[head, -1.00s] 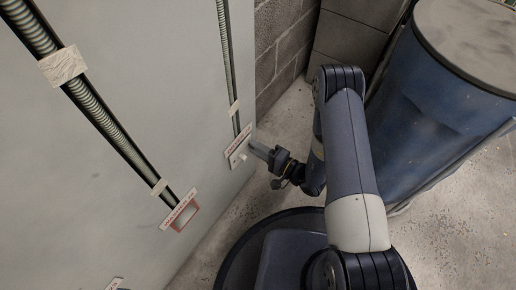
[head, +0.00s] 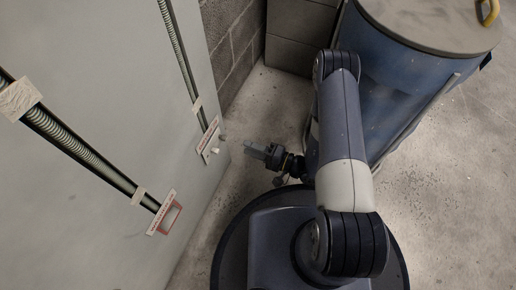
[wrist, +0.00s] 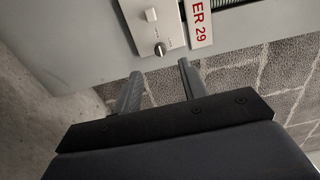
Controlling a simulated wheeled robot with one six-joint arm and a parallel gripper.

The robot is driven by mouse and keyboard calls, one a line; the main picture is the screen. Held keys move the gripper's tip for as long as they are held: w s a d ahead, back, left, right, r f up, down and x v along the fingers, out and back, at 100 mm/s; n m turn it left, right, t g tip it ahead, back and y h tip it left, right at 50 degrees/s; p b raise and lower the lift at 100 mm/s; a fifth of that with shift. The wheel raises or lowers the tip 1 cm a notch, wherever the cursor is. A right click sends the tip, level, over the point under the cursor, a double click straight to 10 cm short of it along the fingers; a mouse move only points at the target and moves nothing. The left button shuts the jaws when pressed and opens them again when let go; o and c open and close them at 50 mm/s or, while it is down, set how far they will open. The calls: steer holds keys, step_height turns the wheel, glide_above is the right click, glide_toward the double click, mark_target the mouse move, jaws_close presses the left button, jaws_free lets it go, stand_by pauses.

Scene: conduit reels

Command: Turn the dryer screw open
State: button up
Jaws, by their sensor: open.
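A small pale plate (head: 206,150) with a red-lettered label (head: 208,134) sits low on the grey wall panel, at the foot of the upper conduit, in the head view.
A second conduit (head: 75,145) ends at a red-framed fitting (head: 171,217) with a label, lower left on the panel. A large blue drum (head: 410,75) stands right of my arm. A block wall (head: 228,40) is behind; bare concrete floor (head: 255,105) lies between panel and drum.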

mark_target(226, 139)
steer(key=shift+v, duration=1.1)
steer(key=shift+w+a, duration=0.1)
steer(key=b+x, duration=0.2)
steer(key=x, duration=0.7)
steer(key=shift+a+f+b, duration=0.1)
steer(key=shift+a+b, duration=0.1)
steer(key=shift+b, duration=0.1)
steer(key=shift+w+a, duration=0.3)
steer(key=shift+a, duration=0.25)
